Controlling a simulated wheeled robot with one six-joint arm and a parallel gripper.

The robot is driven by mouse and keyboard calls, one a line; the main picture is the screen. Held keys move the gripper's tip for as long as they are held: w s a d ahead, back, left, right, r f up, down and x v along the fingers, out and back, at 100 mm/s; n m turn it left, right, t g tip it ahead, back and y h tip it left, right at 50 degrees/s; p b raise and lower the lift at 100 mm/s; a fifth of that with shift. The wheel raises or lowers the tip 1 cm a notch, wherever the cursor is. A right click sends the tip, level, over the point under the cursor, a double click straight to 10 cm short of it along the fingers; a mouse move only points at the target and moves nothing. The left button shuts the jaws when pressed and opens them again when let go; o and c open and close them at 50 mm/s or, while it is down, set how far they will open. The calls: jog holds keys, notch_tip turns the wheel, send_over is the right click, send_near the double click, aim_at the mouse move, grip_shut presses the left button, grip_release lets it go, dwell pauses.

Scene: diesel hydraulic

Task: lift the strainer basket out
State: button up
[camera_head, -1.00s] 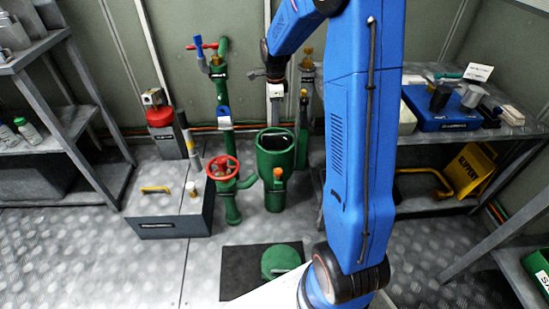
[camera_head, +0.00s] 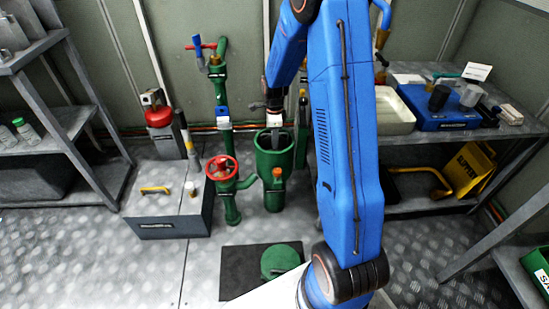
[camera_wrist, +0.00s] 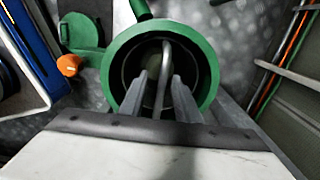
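The green strainer housing (camera_head: 275,160) stands open-topped on the floor at the back wall. It also shows in the wrist view (camera_wrist: 207,62) as a green ring with a dark inside. A grey upright handle (camera_wrist: 163,72) stands in the opening; the strainer basket below it is mostly hidden in the dark. My gripper (camera_wrist: 163,92) is over the opening, its two fingers on either side of the handle with narrow gaps visible, so it looks open. In the head view my gripper (camera_head: 275,128) reaches down into the housing's mouth. The green lid (camera_head: 280,261) lies on a black mat (camera_head: 238,268).
A red-wheeled valve (camera_head: 222,168) and green pipework stand left of the housing. A grey box (camera_head: 170,215) is farther left. A pale tray (camera_head: 394,122) and a blue case (camera_head: 435,113) sit on the right bench.

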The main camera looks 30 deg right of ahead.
jog(key=shift+f, duration=0.6)
grip_shut()
dwell(1.0)
